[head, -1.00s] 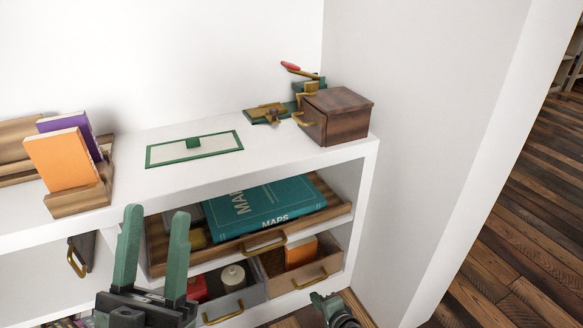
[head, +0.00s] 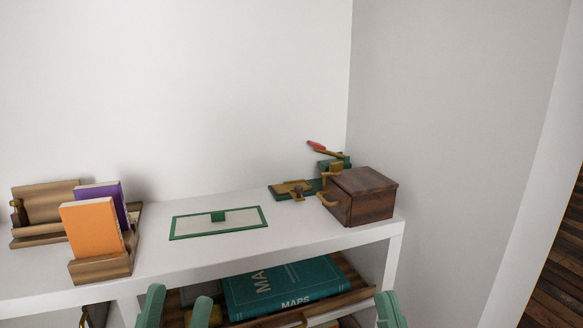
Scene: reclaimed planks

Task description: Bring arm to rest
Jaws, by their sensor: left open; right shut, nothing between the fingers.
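My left gripper (head: 176,304) shows at the bottom edge, left of centre, in front of the white shelf unit. Its two green fingers stand upright and apart, with nothing between them. My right gripper (head: 388,308) shows at the bottom edge, right of centre, in front of the unit's right end. Only its green finger part is seen; it is shut and holds nothing visible. The rest of both arms is out of view.
The white shelf top (head: 150,265) bears a wooden holder with orange (head: 92,229) and purple books, a green-framed panel (head: 219,223), a brass-and-green device (head: 294,190) and a wooden box (head: 361,196). Below, a teal maps book (head: 285,287) lies in an open drawer.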

